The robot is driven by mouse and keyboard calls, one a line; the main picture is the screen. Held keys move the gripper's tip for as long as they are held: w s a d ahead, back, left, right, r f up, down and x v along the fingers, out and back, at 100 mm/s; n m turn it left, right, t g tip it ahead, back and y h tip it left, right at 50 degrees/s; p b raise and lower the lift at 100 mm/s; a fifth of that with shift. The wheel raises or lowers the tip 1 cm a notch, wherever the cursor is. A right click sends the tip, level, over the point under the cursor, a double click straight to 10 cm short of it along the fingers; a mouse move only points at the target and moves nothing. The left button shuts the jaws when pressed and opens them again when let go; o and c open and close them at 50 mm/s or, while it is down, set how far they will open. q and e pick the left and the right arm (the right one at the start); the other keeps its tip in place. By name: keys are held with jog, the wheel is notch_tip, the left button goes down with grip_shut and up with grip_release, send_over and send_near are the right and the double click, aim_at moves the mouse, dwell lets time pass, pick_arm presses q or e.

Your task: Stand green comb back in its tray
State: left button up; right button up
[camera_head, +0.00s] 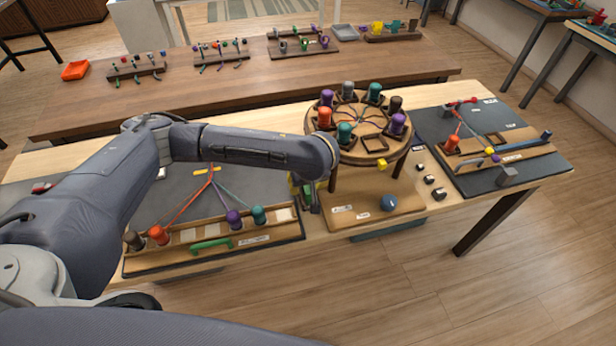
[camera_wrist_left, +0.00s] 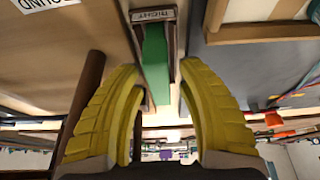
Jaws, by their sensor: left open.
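In the left wrist view, a green block-like piece (camera_wrist_left: 155,62), which looks like the green comb, sits in a narrow dark holder (camera_wrist_left: 172,40) with a label reading "RIGHT". My left gripper (camera_wrist_left: 160,80) is open, its yellow fingers on either side of the green piece in the picture. I cannot tell whether they touch it. In the head view, my left gripper (camera_head: 303,193) is partly hidden below my wrist, between the left board and the round stand. A separate green bar (camera_head: 210,244) lies along the left board's front. My right gripper is not in view.
The round braiding stand (camera_head: 345,158) with several coloured bobbins stands just right of my left gripper. The left board (camera_head: 190,186) holds cords and bobbins. A second board (camera_head: 435,125) is at the right. A blue ball (camera_head: 389,203) rests on the stand's base.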

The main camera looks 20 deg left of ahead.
pick_arm(q)
jog(key=v, duration=1.1)
jog(key=shift+s+r, duration=0.1)
